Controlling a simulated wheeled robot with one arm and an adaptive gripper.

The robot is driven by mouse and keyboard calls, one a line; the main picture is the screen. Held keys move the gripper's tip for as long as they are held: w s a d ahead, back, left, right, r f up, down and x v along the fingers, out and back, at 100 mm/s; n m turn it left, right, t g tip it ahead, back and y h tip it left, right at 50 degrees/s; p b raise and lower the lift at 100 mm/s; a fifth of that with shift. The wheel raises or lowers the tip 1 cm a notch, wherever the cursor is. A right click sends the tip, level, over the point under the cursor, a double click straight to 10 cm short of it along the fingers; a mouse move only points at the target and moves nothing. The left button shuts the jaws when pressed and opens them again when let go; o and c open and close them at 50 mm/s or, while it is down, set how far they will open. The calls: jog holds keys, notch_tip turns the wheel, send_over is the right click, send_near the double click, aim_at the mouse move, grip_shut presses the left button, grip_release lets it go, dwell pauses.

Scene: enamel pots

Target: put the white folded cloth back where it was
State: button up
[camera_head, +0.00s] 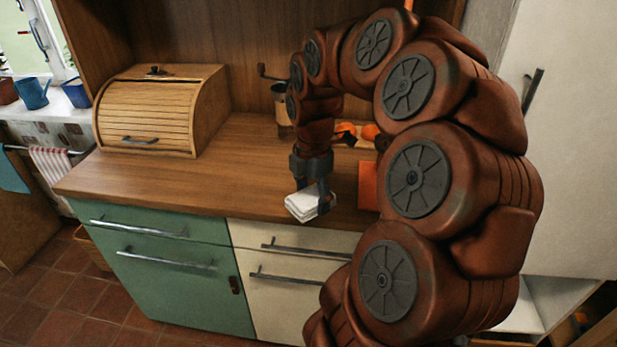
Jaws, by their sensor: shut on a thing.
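The white folded cloth (302,205) is held by my gripper (323,200) near the front edge of the wooden counter (240,150). My gripper points down and is shut on the cloth's right side. The cloth looks like a small flat stack of layers. I cannot tell whether it touches the counter or hangs just above it.
A wooden roll-top bread box (150,112) stands at the left of the counter. A grinder with a crank (283,105), orange things (368,131) and an orange-red box (368,186) are near my arm. The counter between bread box and gripper is clear. Green drawers (170,255) are below.

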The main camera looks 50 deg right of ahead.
jog(key=w+d, duration=0.2)
jog(key=w, duration=0.1)
jog(key=w+d+p, duration=0.1)
jog(key=w+d, duration=0.2)
jog(key=w+d+f, duration=0.1)
jog(key=w+d, duration=0.2)
jog(key=shift+d+f+p, duration=0.1)
jog(key=shift+d+p, duration=0.15)
jog(key=shift+p, duration=0.15)
jog(key=shift+f+p, duration=0.3)
jog(key=shift+f, duration=1.45)
jog(key=shift+w+f, duration=0.1)
jog(key=shift+f, duration=0.1)
jog(key=o, duration=1.3)
